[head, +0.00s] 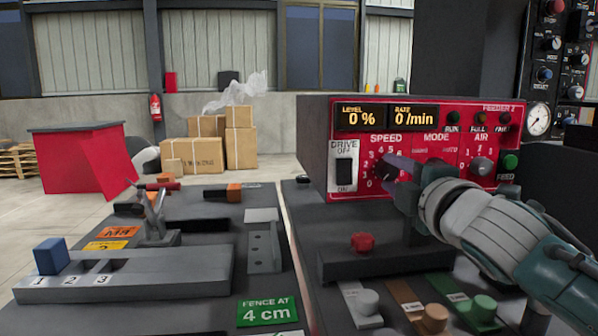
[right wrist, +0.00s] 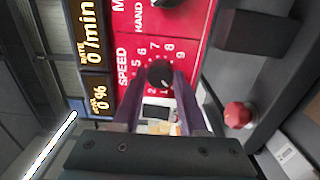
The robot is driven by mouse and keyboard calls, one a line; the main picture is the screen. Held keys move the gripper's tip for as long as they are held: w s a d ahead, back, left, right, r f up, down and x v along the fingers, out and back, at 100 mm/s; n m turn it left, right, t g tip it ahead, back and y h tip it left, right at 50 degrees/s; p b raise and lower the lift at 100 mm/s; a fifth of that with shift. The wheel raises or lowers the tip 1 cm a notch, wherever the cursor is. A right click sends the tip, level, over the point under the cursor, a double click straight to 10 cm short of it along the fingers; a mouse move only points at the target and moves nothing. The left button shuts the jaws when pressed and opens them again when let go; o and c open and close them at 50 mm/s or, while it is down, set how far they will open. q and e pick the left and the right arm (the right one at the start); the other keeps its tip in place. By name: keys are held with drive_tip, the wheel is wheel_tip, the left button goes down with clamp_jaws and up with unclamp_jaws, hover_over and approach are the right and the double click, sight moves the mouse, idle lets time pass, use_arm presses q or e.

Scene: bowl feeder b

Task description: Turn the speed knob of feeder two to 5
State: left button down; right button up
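The red front panel of feeder two (head: 441,187) stands at the right in the head view. Its black speed knob (head: 380,168) sits in a ring of white numbers, and it also shows in the right wrist view (right wrist: 159,74). Which number the knob points at is too small to tell. My right gripper (head: 396,171) is at the knob. In the right wrist view its two purple fingers lie on either side of the knob, close to it. Whether they press on it I cannot tell. The displays read 0 % and 0 /min. My left gripper is out of view.
A drive switch (head: 344,172) is left of the knob, and the air knob (head: 481,166) and green feed button (head: 510,162) are to the right. A red button (head: 362,242) on a dark block stands below the panel. A fixture bench with a blue block (head: 51,256) is at the left.

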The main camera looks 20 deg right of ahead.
clamp_jaws()
